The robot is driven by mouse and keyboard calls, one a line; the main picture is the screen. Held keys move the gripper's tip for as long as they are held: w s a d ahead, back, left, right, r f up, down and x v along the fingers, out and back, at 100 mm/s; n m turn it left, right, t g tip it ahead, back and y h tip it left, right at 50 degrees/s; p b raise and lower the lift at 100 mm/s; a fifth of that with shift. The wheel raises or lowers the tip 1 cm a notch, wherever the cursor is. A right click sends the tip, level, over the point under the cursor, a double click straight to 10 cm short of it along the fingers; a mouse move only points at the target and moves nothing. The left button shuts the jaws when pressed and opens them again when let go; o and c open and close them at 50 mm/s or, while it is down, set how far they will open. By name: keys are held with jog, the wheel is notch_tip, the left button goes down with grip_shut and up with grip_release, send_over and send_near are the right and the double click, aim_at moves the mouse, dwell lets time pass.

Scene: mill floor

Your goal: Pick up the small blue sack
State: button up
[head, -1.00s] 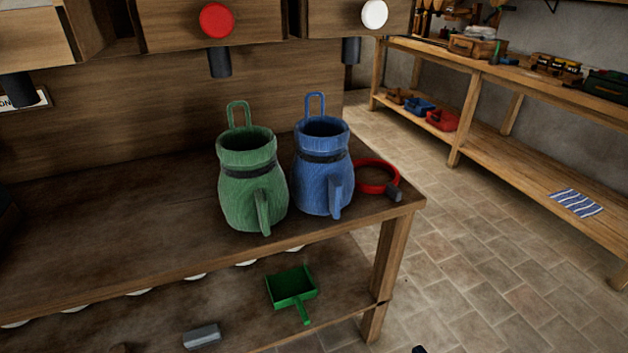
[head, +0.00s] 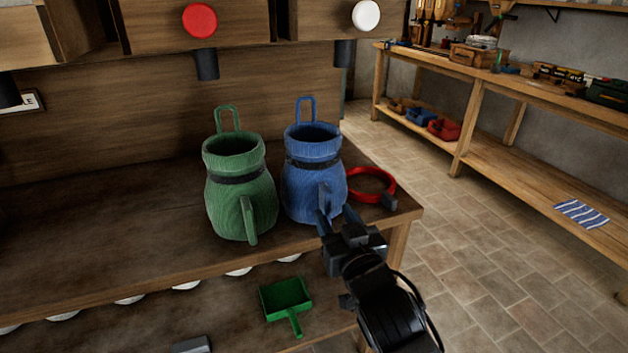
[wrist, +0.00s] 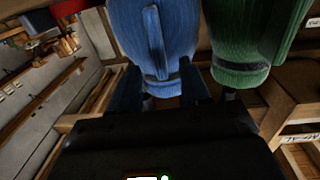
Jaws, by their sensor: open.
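The small blue sack (head: 311,180) stands upright on the wooden bench, with a dark band at its neck, a loop at its back and a handle strip on its front. My gripper (head: 337,219) is open at the lower front of the blue sack, by the handle strip. In the wrist view the blue sack (wrist: 178,35) fills the top middle, upside down, with the open jaws (wrist: 161,88) reaching toward it. Whether the fingers touch the sack or straddle the strip, I cannot tell. My gripper hides part of the sack's lower right.
A green sack (head: 238,190) stands close to the left of the blue one; it also shows in the wrist view (wrist: 240,45). A red ring (head: 372,184) lies to the right near the bench corner. A green scoop (head: 286,297) lies on the lower shelf.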

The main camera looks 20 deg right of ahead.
aim_at(329, 204)
jog(key=w, duration=0.5)
jog(key=shift+w+d+r+p, duration=0.1)
jog(key=shift+d+r+p, duration=0.1)
jog(key=shift+p, duration=0.2)
grip_shut()
